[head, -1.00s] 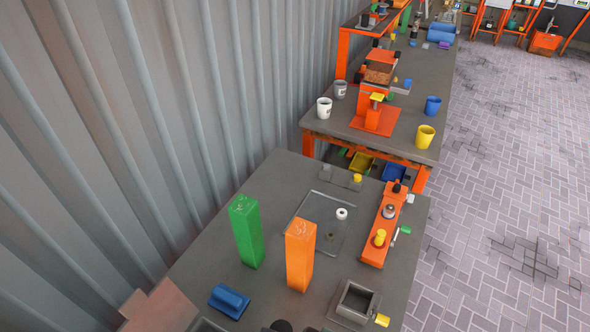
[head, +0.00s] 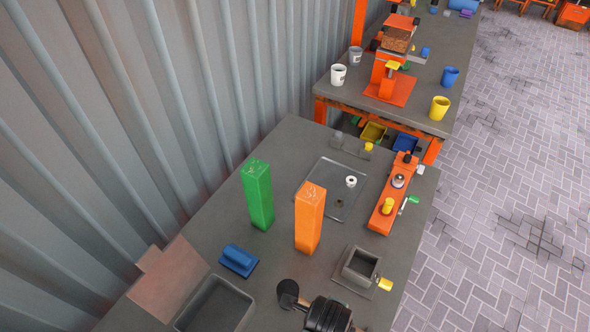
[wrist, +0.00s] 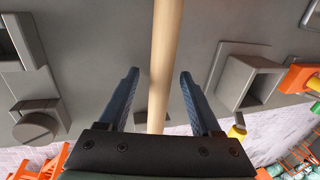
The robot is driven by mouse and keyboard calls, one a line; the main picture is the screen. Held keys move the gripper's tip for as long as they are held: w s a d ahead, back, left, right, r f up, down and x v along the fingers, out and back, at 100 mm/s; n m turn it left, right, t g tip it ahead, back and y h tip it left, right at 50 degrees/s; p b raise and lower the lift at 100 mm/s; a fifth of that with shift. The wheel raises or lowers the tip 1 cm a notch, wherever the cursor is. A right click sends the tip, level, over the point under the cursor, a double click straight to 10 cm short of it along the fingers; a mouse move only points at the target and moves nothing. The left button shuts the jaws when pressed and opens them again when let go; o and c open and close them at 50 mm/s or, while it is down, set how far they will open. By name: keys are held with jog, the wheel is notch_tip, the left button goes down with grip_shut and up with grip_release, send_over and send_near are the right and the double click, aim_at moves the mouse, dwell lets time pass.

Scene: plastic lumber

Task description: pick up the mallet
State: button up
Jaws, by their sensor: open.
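The mallet shows in the wrist view as a pale wooden handle (wrist: 160,50) running from the top edge down between my fingers. In the head view a dark rounded piece (head: 288,293) at the bottom looks like its head. My gripper (wrist: 158,75) is open, with one blue finger on each side of the handle and a visible gap at both sides. I cannot tell how far the fingers reach down around the handle.
A grey open box (head: 362,268) with a yellow knob stands close by at the right. A grey tray (head: 214,305) lies at the left.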

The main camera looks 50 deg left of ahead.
jog(key=shift+f, duration=0.1)
grip_shut()
dwell(0.3)
dwell(1.1)
